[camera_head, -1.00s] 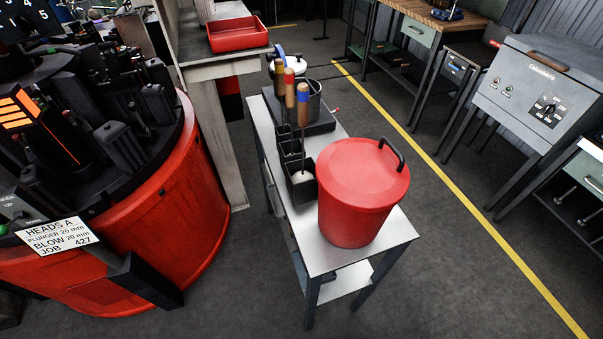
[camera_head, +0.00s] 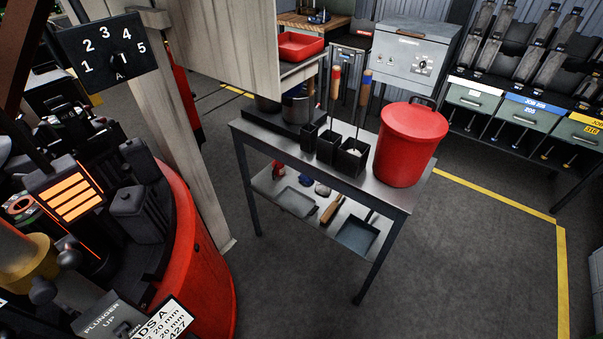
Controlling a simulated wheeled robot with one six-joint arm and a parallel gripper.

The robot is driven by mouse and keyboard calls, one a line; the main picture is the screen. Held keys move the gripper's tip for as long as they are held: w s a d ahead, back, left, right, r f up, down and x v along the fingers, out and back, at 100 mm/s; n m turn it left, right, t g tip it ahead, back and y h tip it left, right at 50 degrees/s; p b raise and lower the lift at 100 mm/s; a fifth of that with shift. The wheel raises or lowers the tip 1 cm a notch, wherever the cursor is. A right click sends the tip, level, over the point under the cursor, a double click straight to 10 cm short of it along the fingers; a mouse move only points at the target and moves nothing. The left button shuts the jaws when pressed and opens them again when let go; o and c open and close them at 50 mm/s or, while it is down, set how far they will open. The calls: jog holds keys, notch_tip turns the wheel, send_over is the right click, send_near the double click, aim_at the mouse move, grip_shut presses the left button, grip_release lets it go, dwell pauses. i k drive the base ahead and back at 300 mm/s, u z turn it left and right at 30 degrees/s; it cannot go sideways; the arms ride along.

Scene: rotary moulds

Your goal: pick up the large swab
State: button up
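Long swabs with wooden handles stand upright in a row of black holders on a metal trolley (camera_head: 400,195). One swab has a red-banded handle (camera_head: 336,82) and stands above the middle holder (camera_head: 327,147). Another has a blue-banded handle (camera_head: 365,90) and stands in the right holder (camera_head: 352,160), which looks the biggest. No label shows which swab is the large one. My gripper is not in view.
A red lidded bucket (camera_head: 411,148) stands right of the holders. A pale panel (camera_head: 222,45) overhangs the trolley's back left. A red round machine (camera_head: 205,260) fills the left. The trolley's lower shelf (camera_head: 262,187) holds trays and a brush. Open floor (camera_head: 465,265) lies front and right.

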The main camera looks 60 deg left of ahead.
aim_at(367, 78)
jog(key=k, duration=0.5)
jog(key=u, duration=2.2)
jog(key=i, duration=0.25)
jog(key=u, duration=0.1)
